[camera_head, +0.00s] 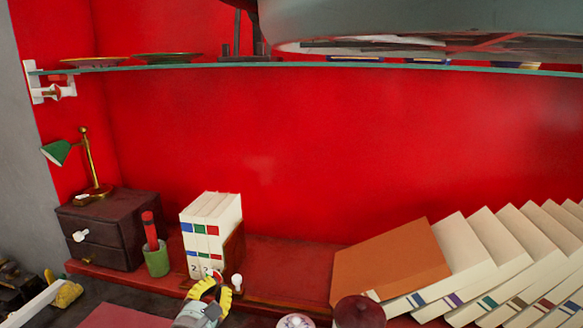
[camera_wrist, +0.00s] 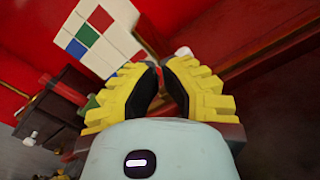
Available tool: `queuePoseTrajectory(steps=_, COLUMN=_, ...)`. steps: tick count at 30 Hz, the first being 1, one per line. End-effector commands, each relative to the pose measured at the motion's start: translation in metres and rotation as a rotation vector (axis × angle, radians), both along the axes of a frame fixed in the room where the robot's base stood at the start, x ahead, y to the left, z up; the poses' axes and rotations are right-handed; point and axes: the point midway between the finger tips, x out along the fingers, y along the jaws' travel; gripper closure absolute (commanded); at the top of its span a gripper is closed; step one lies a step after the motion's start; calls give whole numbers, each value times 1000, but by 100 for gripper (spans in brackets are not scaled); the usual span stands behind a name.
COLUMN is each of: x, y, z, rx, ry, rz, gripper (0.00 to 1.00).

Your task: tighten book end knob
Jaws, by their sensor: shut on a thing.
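The book end (camera_head: 234,246) is a brown upright piece against the right side of several white books (camera_head: 208,222). Its white knob (camera_head: 237,281) shows low on the right, just beside my yellow fingertips. In the wrist view the knob (camera_wrist: 183,51) peeks out past the tip of the right finger. My gripper (camera_wrist: 162,66) is closed at the foot of the book end, its tips close together. The finger hides part of the knob, so the exact contact is hard to see. My gripper also shows in the head view (camera_head: 219,284).
A dark drawer box (camera_head: 105,232) with a lamp (camera_head: 88,165) and a green cup (camera_head: 156,261) stand to the left. An orange book (camera_head: 390,265) and several leaning books lie right. A glass shelf (camera_head: 180,69) crosses above. The red ledge (camera_head: 290,262) has bare room right of the knob.

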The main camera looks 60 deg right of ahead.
Motion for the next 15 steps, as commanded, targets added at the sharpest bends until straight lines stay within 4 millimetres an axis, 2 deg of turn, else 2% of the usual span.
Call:
queuePoseTrajectory(steps=6, x=-8, y=24, z=-1, rx=3, ry=2, rz=6, gripper=100)
queuePoseTrajectory(steps=14, x=-11, y=28, z=0, rx=0, ry=0, rz=1, gripper=100)
queuePoseTrajectory(steps=15, x=-11, y=28, z=0, rx=0, ry=0, rz=1, gripper=92)
